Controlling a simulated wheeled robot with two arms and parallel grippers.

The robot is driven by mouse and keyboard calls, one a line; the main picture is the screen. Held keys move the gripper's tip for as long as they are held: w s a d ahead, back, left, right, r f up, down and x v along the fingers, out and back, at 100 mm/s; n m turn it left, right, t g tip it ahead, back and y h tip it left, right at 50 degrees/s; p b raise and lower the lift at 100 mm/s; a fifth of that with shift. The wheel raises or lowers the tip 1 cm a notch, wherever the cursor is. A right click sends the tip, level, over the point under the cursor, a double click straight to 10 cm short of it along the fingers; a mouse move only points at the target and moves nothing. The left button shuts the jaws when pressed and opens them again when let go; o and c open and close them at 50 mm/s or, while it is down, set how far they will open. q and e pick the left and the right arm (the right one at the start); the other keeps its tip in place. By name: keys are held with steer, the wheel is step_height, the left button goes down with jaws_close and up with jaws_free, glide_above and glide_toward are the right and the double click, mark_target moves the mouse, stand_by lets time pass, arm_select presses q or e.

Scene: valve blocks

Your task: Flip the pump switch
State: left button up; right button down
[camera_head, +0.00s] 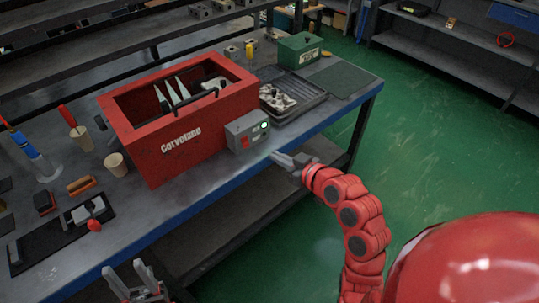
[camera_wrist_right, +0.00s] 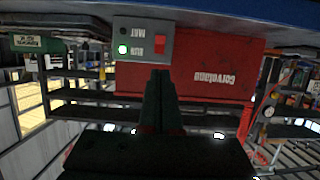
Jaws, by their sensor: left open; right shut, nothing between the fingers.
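The grey switch box (camera_head: 247,131) is fixed to the front of a red box lettered "Corvelano". It carries a red switch (camera_head: 245,142) and a lit green lamp (camera_head: 264,125). In the right wrist view the switch box (camera_wrist_right: 143,62) appears upside down, with the red switch (camera_wrist_right: 160,43) and the lit lamp (camera_wrist_right: 123,49) beside a word like "RUN". My right gripper (camera_head: 273,156) is shut and empty, just in front of and below the switch box, apparently apart from it. Its fingers (camera_wrist_right: 160,75) point at the box. My left gripper (camera_head: 130,275) is open and empty at the lower left.
The red box (camera_head: 196,148) stands on the workbench. A dark tray with metal parts (camera_head: 300,104) and a green box (camera_head: 299,50) lie to its right. A cup (camera_head: 116,165), a brush (camera_head: 81,186) and tools sit to the left. Green floor is open beyond the bench.

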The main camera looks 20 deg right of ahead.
mark_target(245, 148)
steer(key=shift+s, duration=0.2)
steer(key=shift+d+r, duration=0.1)
steer(key=p, duration=0.1)
steer(key=f+p, duration=0.1)
steer(key=p, duration=0.1)
steer(key=shift+s+a+f+g, duration=0.15)
steer(key=shift+s+a+g, duration=0.15)
steer(key=shift+s, duration=0.1)
steer(key=shift+w, duration=0.1)
steer(key=p+x, duration=0.3)
steer(key=x, duration=1.1)
steer(key=shift+p, duration=0.3)
steer(key=shift+f, duration=0.1)
